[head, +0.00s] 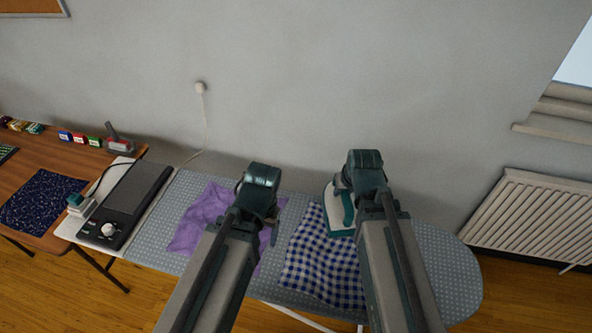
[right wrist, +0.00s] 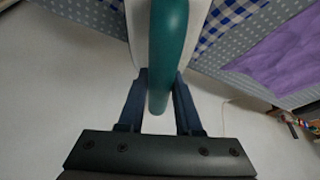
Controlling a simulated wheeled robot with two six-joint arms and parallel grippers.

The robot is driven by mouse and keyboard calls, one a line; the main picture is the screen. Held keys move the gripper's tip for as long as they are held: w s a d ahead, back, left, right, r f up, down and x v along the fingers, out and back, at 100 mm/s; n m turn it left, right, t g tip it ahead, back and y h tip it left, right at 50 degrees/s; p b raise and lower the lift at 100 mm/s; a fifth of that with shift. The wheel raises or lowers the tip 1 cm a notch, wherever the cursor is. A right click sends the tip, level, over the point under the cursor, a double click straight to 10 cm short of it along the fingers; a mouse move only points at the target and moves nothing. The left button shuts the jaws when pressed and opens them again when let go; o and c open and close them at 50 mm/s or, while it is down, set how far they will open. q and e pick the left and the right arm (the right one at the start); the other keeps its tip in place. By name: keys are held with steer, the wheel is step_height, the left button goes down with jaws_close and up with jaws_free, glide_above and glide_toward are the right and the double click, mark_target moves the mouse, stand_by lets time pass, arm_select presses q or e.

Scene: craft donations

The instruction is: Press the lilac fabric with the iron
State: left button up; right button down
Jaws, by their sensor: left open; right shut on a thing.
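The lilac fabric (head: 198,218) lies rumpled on the ironing board (head: 440,262), left of a blue-and-white checked cloth (head: 318,262). It also shows in the right wrist view (right wrist: 285,50). The teal and white iron (head: 339,212) is at the right part of the checked cloth; I cannot tell whether it touches it. My right gripper (right wrist: 158,103) is shut on the iron's teal handle (right wrist: 167,45). My left gripper (head: 271,226) is open and empty, over the right side of the lilac fabric, partly hidden by its own arm.
A dark hotplate-like device (head: 130,203) with a white knob stands left of the lilac fabric. A wooden table (head: 60,165) with dark patterned cloth (head: 42,200) and small coloured boxes is farther left. A radiator (head: 530,225) is at the right. The board's right end is clear.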

arm_select(q)
step_height(320, 180, up, 4)
steer(key=p, duration=0.3)
steer(key=shift+a+p, duration=0.1)
steer(key=shift+p, duration=0.3)
arm_select(e)
steer(key=w+a+r+n+g+y, duration=0.1)
steer(key=w+a+r+n+y, duration=0.1)
steer(key=a+n, duration=0.5)
steer(key=w+a+r+n+g+y, duration=0.2)
steer(key=a+n, duration=0.4)
steer(key=a, duration=0.4)
steer(key=shift+n, duration=0.4)
arm_select(q)
steer(key=shift+f, duration=0.15)
arm_select(e)
steer(key=shift+w+f, duration=0.1)
arm_select(q)
step_height(320, 180, down, 6)
steer(key=b, duration=0.6)
arm_select(e)
step_height(320, 180, down, 6)
arm_select(q)
steer(key=shift+f, duration=0.15)
arm_select(e)
steer(key=shift+d+f, duration=0.1)
steer(key=shift+f, duration=0.05)
